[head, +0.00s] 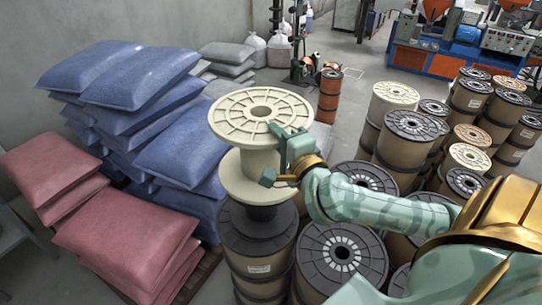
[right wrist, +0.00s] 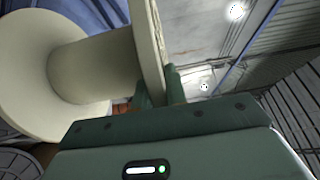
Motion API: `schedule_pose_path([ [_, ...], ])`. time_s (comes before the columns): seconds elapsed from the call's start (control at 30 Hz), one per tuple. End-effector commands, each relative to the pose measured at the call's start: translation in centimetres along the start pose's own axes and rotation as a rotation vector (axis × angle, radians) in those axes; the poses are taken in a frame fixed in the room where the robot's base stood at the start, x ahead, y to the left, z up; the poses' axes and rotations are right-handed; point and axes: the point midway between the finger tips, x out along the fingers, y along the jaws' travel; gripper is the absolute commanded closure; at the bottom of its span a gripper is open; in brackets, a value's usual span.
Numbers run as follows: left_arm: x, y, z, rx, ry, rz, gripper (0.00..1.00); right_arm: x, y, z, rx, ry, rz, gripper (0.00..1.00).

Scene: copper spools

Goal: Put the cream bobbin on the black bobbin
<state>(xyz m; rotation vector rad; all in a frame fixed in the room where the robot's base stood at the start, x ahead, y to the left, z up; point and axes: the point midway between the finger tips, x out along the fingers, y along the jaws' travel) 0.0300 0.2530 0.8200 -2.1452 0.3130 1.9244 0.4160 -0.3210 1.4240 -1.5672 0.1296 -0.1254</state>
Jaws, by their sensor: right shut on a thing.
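The cream bobbin (head: 258,160), an empty spool with two wide flanges, is upright at the centre of the head view. My right gripper (head: 285,154) is shut on the rim of its upper flange, on the near right side. In the right wrist view the cream bobbin (right wrist: 90,70) fills the upper left, with a flange edge between the fingers (right wrist: 156,88). Directly below it is the black bobbin (head: 262,213), its dark core partly showing and its top hidden by the cream lower flange. I cannot tell whether the two touch. My left gripper is not in view.
A wrapped spool drum (head: 258,267) stands under the bobbins. Other dark-topped drums (head: 343,253) crowd the right. Blue sacks (head: 140,75) and red sacks (head: 125,235) are stacked close on the left. Open floor (head: 350,95) lies behind.

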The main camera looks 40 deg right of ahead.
Motion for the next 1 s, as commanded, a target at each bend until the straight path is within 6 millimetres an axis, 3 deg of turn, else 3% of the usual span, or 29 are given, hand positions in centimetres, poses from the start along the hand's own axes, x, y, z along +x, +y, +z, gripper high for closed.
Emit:
schedule_pose_path([
  [0.13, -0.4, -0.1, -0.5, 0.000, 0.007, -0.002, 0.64, 2.8, 0.6, -1.1, -0.002, 0.003, -0.010, 1.00],
  [0.43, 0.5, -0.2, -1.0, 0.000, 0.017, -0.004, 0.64, 6.1, 5.2, -2.2, 0.000, 0.001, -0.009, 1.00],
  [0.63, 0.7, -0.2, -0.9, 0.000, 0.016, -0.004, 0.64, 7.0, 6.4, -2.5, -0.001, 0.000, -0.009, 1.00],
  [0.83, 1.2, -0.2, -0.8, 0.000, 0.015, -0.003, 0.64, 7.2, 9.2, -2.6, 0.002, 0.000, -0.006, 1.00],
  [1.0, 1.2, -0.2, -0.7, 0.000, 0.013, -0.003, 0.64, 7.2, 9.6, -2.6, -0.001, -0.002, -0.009, 1.00],
])
